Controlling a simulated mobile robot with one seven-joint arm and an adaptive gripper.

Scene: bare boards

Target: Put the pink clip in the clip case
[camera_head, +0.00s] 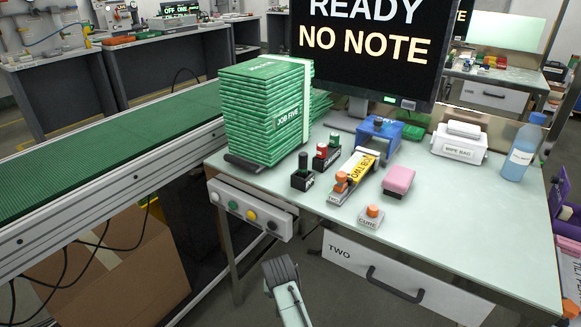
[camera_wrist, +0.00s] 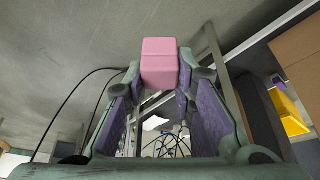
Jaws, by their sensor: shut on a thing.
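In the wrist view, a pink block-shaped thing (camera_wrist: 160,62), which I take to be the pink clip, sits between the two fingertips of my gripper (camera_wrist: 160,80). The fingers close on it from both sides. In the head view, my arm's end (camera_head: 283,280) is low in front of the table; its fingertips and the held thing cannot be made out. I cannot tell for sure which thing is the clip case.
The pale table (camera_head: 450,225) carries a stack of green boards (camera_head: 265,115), stamps (camera_head: 326,155), a blue device (camera_head: 378,137), a CURE block (camera_head: 371,216), a wipe box (camera_head: 460,142) and a bottle (camera_head: 521,150). Its front right is clear. A green conveyor (camera_head: 110,140) runs left.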

